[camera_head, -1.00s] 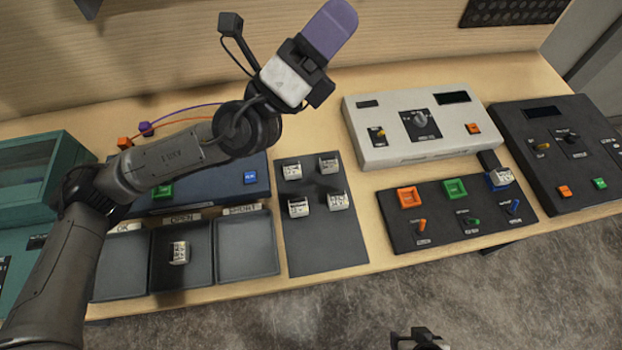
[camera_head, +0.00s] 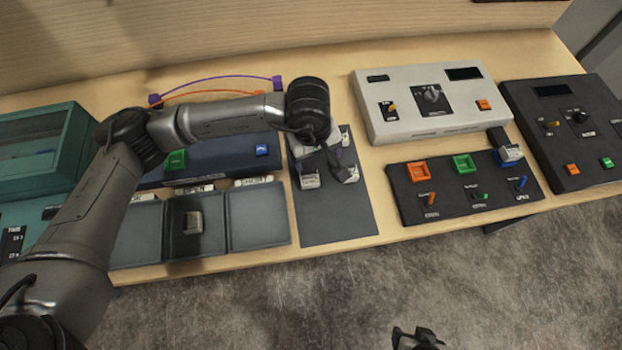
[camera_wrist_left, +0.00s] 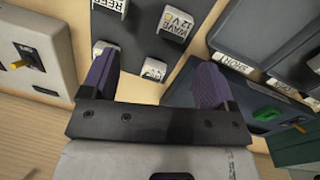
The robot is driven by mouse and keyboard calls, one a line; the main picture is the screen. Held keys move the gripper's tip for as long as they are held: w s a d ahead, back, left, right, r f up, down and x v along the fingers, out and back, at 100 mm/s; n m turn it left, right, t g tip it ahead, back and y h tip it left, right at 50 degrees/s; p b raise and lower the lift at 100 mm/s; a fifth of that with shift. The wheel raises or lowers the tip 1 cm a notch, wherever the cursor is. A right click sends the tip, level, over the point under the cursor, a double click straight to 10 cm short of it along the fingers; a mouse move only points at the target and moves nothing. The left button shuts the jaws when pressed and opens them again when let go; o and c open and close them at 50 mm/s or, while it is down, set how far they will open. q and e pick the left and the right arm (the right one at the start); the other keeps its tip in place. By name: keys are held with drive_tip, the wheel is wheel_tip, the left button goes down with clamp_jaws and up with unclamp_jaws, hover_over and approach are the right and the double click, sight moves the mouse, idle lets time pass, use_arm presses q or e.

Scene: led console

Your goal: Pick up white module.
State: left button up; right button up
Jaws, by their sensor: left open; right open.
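Several small white modules with printed labels sit on a dark pad (camera_head: 345,222). In the head view my left gripper (camera_head: 334,168) points down over this pad and hides part of it; one white module (camera_head: 310,181) shows beside it. In the left wrist view the gripper (camera_wrist_left: 157,80) is open, its purple fingers wide apart. A white module (camera_wrist_left: 153,69) appears between them, and a labelled module (camera_wrist_left: 175,21) lies further up. I see no module gripped. My right gripper (camera_head: 418,338) is at the bottom edge, partly cut off, away from the table.
Another white module (camera_head: 193,222) lies in the middle black tray (camera_head: 180,255). One more (camera_head: 510,153) sits at the blue socket of the black switch panel (camera_head: 450,208). A white console (camera_head: 395,128), a black console (camera_head: 590,140) and a teal case (camera_head: 70,130) stand around.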

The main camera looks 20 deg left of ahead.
sight(310, 177)
use_arm(q)
drive_tip(key=f, duration=0.4)
drive_tip(key=a+f+m, duration=0.1)
drive_tip(key=f, duration=0.4)
drive_tip(key=f+m+y, duration=0.1)
drive_tip(key=f, duration=0.4)
drive_tip(key=shift+s+a+g, duration=0.2)
drive_tip(key=shift+s+g, duration=0.05)
drive_tip(key=shift+g, duration=0.05)
drive_tip(key=shift+c, duration=0.3)
drive_tip(key=c, duration=1)
drive_tip(key=shift+o, duration=0.2)
drive_tip(key=shift+r, duration=0.15)
